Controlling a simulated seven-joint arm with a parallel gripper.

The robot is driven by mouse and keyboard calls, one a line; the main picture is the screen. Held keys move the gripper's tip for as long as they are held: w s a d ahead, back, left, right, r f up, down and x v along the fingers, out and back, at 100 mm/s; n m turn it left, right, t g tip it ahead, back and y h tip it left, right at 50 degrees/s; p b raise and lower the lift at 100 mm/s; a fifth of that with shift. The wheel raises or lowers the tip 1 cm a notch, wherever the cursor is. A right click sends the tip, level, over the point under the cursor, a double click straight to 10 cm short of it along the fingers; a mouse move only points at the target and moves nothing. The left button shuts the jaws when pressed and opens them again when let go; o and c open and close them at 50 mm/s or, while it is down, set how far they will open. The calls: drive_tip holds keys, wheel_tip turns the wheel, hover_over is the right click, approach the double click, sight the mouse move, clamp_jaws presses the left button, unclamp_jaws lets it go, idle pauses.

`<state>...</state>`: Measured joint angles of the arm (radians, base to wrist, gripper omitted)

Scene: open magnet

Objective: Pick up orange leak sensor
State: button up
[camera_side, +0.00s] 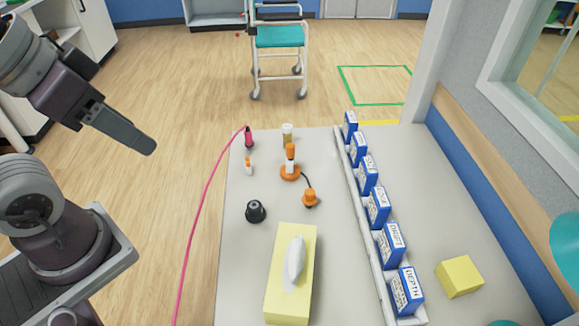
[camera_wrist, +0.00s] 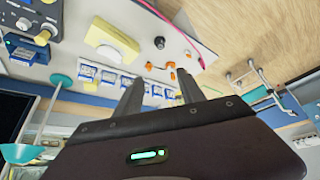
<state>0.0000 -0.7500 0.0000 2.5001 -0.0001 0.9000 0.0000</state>
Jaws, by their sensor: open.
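A small orange piece (camera_side: 310,197), which looks like the leak sensor, sits on the grey table. A short dark cable runs from it towards an orange-and-white upright item (camera_side: 290,165) on a round orange base. In the wrist view the orange piece (camera_wrist: 149,66) and the upright item (camera_wrist: 172,70) show small, beyond the fingers. My gripper (camera_side: 148,146) is in the air left of the table, well apart from both. In the wrist view its two fingers (camera_wrist: 161,92) stand apart with nothing between them.
On the table are a black knob (camera_side: 255,211), a yellow tissue box (camera_side: 289,300), a small orange-and-white bottle (camera_side: 249,167), a jar (camera_side: 287,132) and a pink-corded item (camera_side: 249,138). Blue boxes (camera_side: 378,207) line a rail on the right, beside a yellow block (camera_side: 459,276).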

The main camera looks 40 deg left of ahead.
sight(290, 148)
drive_tip(key=w+a+f+m+t+y, duration=0.15)
drive_tip(key=w+a, duration=0.25)
drive_tip(key=w, duration=0.5)
drive_tip(key=w+a+f+m, duration=0.1)
drive_tip(key=w+a+f, duration=0.2)
drive_tip(key=w, duration=0.6)
drive_tip(key=w+a+f+m+t+y, duration=0.15)
drive_tip(key=w+a, duration=0.25)
drive_tip(key=w, duration=0.5)
drive_tip(key=w+f+m+t+h, duration=0.1)
drive_tip(key=w+f+h, duration=0.4)
drive_tip(key=f, duration=0.5)
drive_tip(key=d+f+m+t+h, duration=0.15)
drive_tip(key=d+f+h, duration=0.3)
drive_tip(key=f, duration=0.75)
drive_tip(key=shift+t+h, duration=0.25)
drive_tip(key=shift+h, duration=0.1)
drive_tip(key=x, duration=0.6)
drive_tip(key=shift+w+d+r, duration=0.1)
drive_tip(key=shift+d, duration=0.3)
clamp_jaws()
